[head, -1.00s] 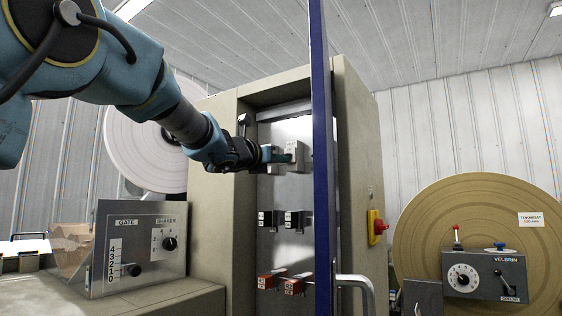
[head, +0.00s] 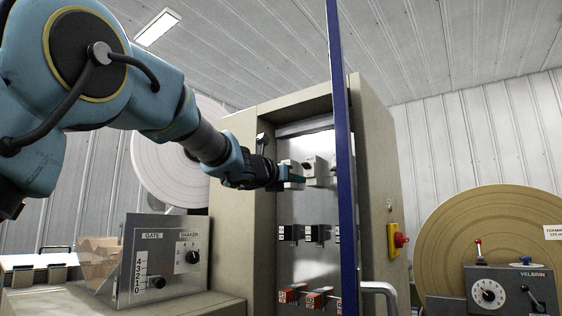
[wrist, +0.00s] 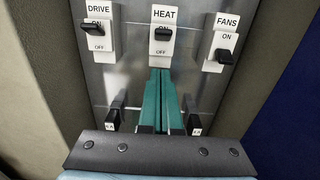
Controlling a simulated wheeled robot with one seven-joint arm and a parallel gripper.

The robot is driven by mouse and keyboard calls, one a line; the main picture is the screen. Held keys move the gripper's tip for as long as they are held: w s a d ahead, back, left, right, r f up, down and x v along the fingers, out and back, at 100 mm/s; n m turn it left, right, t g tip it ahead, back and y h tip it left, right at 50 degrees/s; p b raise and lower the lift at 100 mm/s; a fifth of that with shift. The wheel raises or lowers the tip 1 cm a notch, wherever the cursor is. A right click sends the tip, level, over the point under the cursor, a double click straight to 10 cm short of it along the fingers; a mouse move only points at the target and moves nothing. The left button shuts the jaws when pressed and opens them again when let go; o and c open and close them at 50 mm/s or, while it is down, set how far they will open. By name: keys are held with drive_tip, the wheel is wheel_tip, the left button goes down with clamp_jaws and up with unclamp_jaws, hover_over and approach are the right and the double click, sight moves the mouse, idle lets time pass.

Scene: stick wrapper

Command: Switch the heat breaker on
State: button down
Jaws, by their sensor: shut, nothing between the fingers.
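The heat breaker (wrist: 161,44) is a white plate labelled HEAT in the wrist view, at the top middle. Its black lever (wrist: 162,34) sits just below the ON mark, and the OFF mark below it is uncovered. In the head view the heat breaker (head: 316,167) is inside the open cabinet. My gripper (wrist: 162,72) is shut and empty, its teal fingers together just below the heat plate. It also shows in the head view (head: 303,180), in front of the panel. I cannot tell whether the fingertips touch the panel.
The DRIVE breaker (wrist: 100,40) is left of HEAT, its lever at ON. The FANS breaker (wrist: 222,45) is to the right, its lever low over OFF. More breakers (head: 303,234) sit below. The blue door edge (head: 341,150) stands close on the right.

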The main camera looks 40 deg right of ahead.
drive_tip(key=s+a+r+p, duration=0.1)
drive_tip(key=s+a+r, duration=0.1)
drive_tip(key=a+r, duration=0.4)
drive_tip(key=shift+a+r, duration=0.2)
drive_tip(key=shift+a, duration=0.35)
drive_tip(key=shift+w, duration=0.1)
